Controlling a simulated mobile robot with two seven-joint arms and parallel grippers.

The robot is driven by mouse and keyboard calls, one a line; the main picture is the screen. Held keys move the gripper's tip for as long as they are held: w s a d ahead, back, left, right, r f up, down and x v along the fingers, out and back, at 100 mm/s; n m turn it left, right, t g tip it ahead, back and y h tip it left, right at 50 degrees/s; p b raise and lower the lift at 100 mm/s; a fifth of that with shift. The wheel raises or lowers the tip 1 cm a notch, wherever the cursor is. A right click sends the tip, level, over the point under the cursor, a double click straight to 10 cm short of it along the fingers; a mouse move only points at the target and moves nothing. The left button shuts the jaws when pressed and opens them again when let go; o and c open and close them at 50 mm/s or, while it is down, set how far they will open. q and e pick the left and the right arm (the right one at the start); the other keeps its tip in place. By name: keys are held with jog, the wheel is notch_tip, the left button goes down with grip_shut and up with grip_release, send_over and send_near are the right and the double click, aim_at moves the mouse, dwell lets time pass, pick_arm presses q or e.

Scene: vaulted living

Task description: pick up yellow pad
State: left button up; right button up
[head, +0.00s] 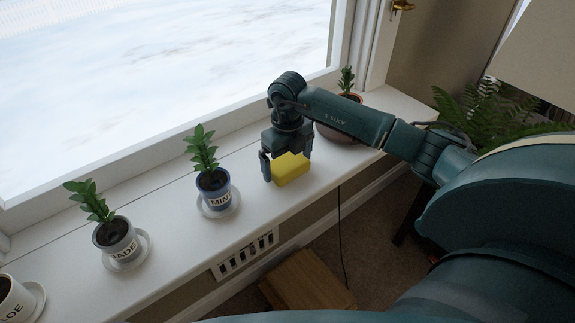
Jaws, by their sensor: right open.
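The yellow pad (291,170) is a small block lying on the white window sill, right of the blue pot labelled MINT. My right gripper (284,165) points down over the pad, with its fingers spread and one finger showing at the pad's left side. Whether the fingers touch the pad I cannot tell. The gripper body hides part of the pad's far side. My left gripper is not in view.
On the white sill (165,230) stand the blue MINT pot (214,192), a grey JADE pot (116,240), a pot at the lower left corner (12,298) and a terracotta pot (343,133) behind my right arm. A fern (480,115) stands right. A wooden box (308,283) is below.

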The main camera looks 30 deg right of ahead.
aim_at(287, 162)
jog(key=shift+f, duration=0.35)
jog(key=shift+c, duration=0.3)
jog(key=c, duration=0.6)
jog(key=shift+r, duration=0.15)
notch_tip(287, 162, up, 10)
jog(key=shift+f, duration=0.1)
